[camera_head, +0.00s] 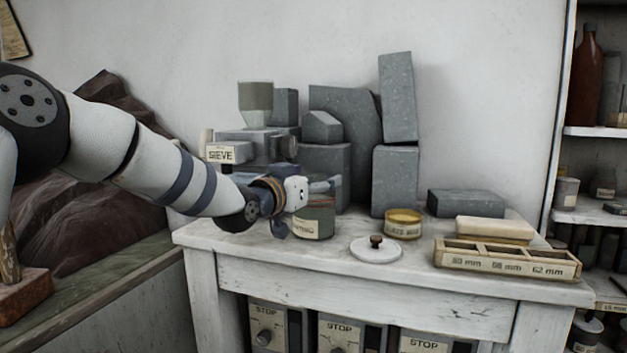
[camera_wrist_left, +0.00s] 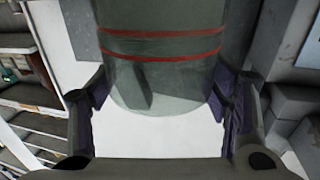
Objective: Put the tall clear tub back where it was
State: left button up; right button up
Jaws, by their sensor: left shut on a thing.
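In the left wrist view the clear tub (camera_wrist_left: 160,75) shows two red bands and sits between the two dark finger pads. My left gripper (camera_head: 305,207) reaches in from the left and is shut on the tub; it also shows in the left wrist view (camera_wrist_left: 160,112). The gripper covers part of the tub in the head view. I cannot tell whether its base touches the worktop. My right gripper is not in view.
A yellow tin (camera_head: 403,224), a white lid with a brown knob (camera_head: 376,250) and a compartment tray (camera_head: 507,262) lie to the right on the worktop (camera_head: 330,262). Grey blocks (camera_head: 395,180) and a sieve device (camera_head: 245,138) stand behind. Shelves are at far right.

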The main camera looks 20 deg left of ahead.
pick_arm(q)
jog(key=shift+s, duration=0.1)
jog(key=o, duration=1.9)
